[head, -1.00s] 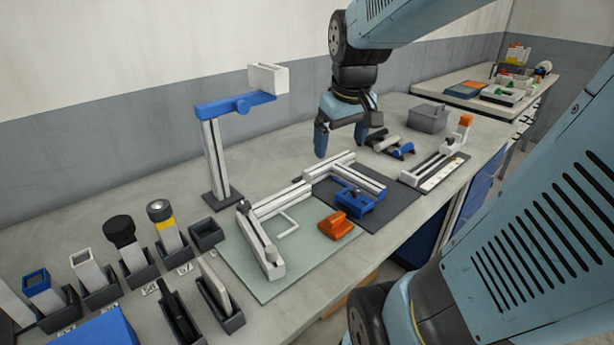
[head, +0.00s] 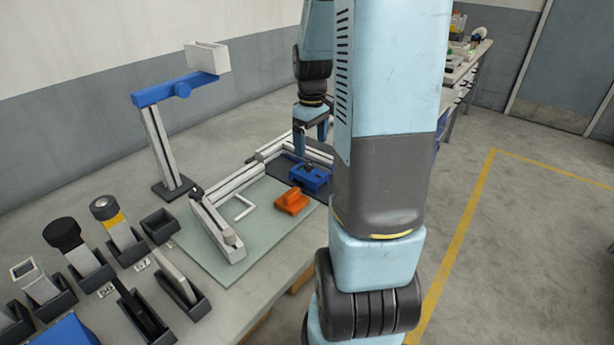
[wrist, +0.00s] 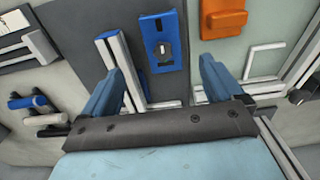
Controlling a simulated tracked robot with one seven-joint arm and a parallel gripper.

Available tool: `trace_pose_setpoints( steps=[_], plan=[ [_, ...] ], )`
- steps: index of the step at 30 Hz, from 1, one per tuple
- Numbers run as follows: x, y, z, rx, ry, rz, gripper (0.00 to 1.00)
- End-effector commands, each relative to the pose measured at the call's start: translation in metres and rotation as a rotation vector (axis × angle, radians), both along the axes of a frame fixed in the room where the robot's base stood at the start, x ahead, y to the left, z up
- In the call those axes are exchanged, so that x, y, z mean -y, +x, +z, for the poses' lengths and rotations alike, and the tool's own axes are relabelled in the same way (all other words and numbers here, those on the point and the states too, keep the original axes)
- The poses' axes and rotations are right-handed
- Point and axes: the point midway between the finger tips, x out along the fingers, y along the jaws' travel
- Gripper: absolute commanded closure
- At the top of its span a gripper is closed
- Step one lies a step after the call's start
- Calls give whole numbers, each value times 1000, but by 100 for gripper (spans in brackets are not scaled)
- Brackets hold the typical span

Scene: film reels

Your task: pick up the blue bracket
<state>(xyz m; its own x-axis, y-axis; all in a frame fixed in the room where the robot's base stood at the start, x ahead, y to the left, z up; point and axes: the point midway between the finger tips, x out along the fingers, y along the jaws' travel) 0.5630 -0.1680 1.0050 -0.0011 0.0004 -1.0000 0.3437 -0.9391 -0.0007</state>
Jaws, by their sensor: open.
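The blue bracket (head: 310,181), a blue block with a dark round knob, lies on the dark mat next to a pale rail. In the wrist view the bracket (wrist: 172,25) lies ahead of the fingertips, near the middle of the gap. My gripper (head: 311,138) is open and empty, just behind and above the bracket in the head view. In the wrist view both blue fingers of my gripper (wrist: 159,66) are spread apart, with nothing between them. My arm hides the right part of the mat in the head view.
An orange block (head: 292,201) sits close to the bracket on the pale green mat (head: 262,238). White rails lie beside both. A tall stand with a blue arm (head: 175,90) rises at the left. Several holders with tools stand at front left.

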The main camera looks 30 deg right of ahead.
Motion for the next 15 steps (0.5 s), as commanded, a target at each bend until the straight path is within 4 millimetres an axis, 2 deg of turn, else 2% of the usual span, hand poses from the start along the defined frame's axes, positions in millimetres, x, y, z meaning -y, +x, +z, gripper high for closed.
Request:
trace_pose_setpoints(
  steps=[3,7,15],
  plan=[
    [0,-1,-22,-4,2,-1,6],
    [0,-1,-43,-3,1,-1,6],
    [-1,-1,-62,-1,0,-1,6]
  ],
)
